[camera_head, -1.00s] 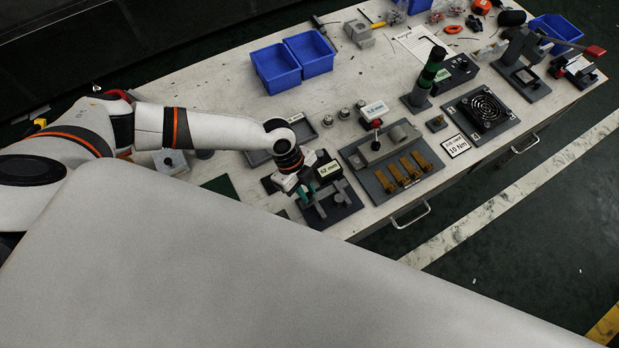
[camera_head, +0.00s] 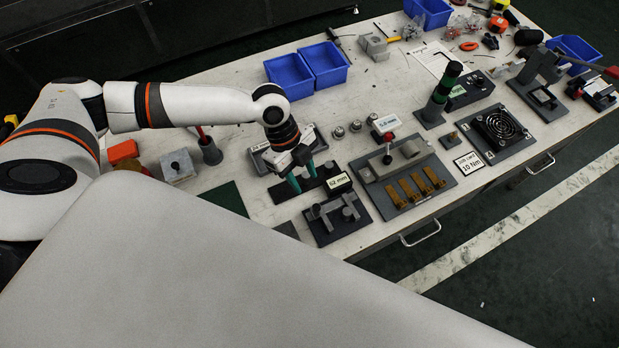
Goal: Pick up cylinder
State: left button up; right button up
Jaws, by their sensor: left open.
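My left gripper (camera_head: 302,177) has teal fingertips spread apart with nothing seen between them. It points down over the near middle of the bench, at a dark plate beside the 52 mm label (camera_head: 340,182). Several small grey metal cylinders stand upright behind and right of it, among them one cylinder (camera_head: 338,132) and a second (camera_head: 355,126). They are apart from the gripper. Which cylinder the task means is not clear. Part of the grey tray (camera_head: 257,161) behind the gripper is hidden by my arm. My right gripper is not in view.
A dark fixture with grey blocks (camera_head: 338,217) stands close in front of the gripper. A clamp fixture with brass pieces (camera_head: 405,172) is to the right. Blue bins (camera_head: 291,77) stand behind.

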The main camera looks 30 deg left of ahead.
aim_at(346, 215)
jog(key=k+l, duration=0.5)
jog(key=k, duration=0.15)
jog(key=k+l, duration=0.5)
jog(key=k, duration=0.2)
